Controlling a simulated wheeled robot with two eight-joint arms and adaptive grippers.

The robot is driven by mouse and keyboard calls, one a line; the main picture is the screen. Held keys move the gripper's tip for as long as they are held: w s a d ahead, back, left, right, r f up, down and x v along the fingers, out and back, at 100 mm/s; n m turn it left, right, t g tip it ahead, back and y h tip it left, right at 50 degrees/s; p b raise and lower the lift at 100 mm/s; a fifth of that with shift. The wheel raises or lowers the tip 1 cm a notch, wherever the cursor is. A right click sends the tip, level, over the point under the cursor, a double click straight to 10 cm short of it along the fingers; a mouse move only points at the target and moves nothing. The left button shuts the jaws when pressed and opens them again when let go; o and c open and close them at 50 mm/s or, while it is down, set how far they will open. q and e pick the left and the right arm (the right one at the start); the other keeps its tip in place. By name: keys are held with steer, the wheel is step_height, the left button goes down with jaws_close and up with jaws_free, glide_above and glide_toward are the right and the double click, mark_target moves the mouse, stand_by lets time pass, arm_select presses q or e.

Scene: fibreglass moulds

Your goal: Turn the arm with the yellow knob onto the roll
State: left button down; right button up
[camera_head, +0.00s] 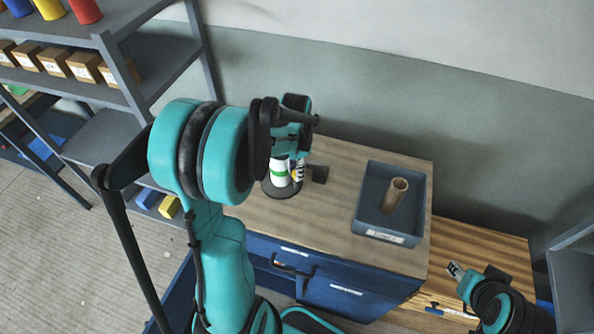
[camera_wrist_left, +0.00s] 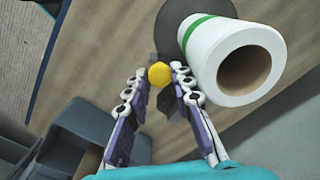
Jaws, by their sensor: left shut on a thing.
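The white roll with a green band (camera_head: 279,172) stands on a dark round base (camera_head: 282,193) on the wooden worktop. In the left wrist view the roll (camera_wrist_left: 206,40) is right of the fingers, its brown core facing the camera. The yellow knob (camera_wrist_left: 160,74) sits between the fingertips of my left gripper (camera_wrist_left: 159,76), which is shut on it. The knob's arm is mostly hidden; dark parts show around the knob. In the head view my left gripper (camera_head: 298,170) is right beside the roll. My right gripper (camera_head: 455,269) is at the lower right, away from the roll; its jaw opening is unclear.
A blue-grey tray (camera_head: 419,206) with a cardboard tube (camera_head: 396,194) stands on the worktop's right side. A small dark block (camera_head: 320,174) is just right of the roll. Shelves (camera_head: 70,85) stand at left. The worktop between block and tray is clear.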

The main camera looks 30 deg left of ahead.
arm_select(q)
steer(key=c, duration=1.3)
jaws_free()
steer(key=shift+d, duration=0.1)
